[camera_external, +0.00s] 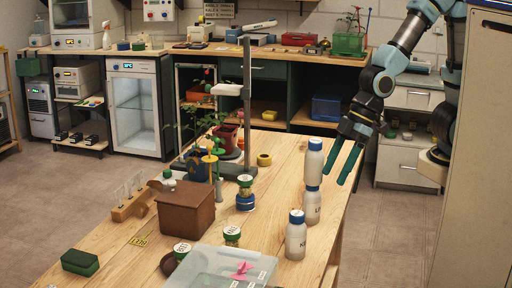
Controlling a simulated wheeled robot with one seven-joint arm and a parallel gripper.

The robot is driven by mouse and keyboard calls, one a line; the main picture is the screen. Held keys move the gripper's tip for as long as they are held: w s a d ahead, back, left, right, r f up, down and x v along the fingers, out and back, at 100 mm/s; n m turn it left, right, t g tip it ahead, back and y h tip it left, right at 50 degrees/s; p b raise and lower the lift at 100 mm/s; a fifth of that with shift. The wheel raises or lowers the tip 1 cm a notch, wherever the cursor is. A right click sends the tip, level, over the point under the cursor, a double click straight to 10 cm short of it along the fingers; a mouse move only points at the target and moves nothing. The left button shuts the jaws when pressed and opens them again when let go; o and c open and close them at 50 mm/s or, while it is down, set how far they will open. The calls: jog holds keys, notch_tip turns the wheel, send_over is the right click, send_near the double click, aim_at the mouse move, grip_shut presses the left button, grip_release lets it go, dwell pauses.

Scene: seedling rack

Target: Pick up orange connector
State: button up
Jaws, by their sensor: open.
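I cannot make out an orange connector for sure. A small orange spot (240,143) shows beside the red pot at the far part of the wooden table, too small to identify. A pink piece (242,270) lies on or in the clear plastic box at the near edge. My gripper (337,177) has two green fingers pointing down, apart and empty. It hangs by the table's right edge, just right of the stacked white bottles in the picture, well away from the orange spot.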

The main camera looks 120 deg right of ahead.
jog(key=w+r+m+t+h+b, duration=0.1)
jog(key=w+r+m+t+b, duration=0.2)
jog(key=w+r+t, duration=0.8)
jog(key=n+g+h+b, duration=0.5)
jog(key=n+g+h, duration=0.6)
jog(key=n, duration=2.3)
send_near(241, 141)
jog(key=shift+g+y, duration=0.8)
jog(key=w+a, duration=0.2)
jog(key=a, duration=0.1)
jog(key=w+a, duration=0.1)
jog(key=a, duration=0.3)
jog(key=w+a+r, duration=0.1)
jog(key=w+a, duration=0.1)
jog(key=a, duration=0.1)
jog(key=shift+w+a, duration=0.4)
jog(key=s+d+m+g+h+b, duration=0.1)
jog(key=d+m, duration=0.2)
jog(key=s+d+f+m+g+h+b, duration=0.1)
jog(key=d+m, duration=0.3)
jog(key=s+d+m+g+h+b, duration=0.1)
jog(key=d+m, duration=0.2)
jog(key=m, duration=0.1)
jog(key=shift+d+f, duration=0.25)
jog(key=shift+f, duration=0.1)
jog(key=p+x, duration=0.2)
jog(key=x, duration=0.8)
jog(key=shift+s+d, duration=0.15)
jog(key=shift+d, duration=0.15)
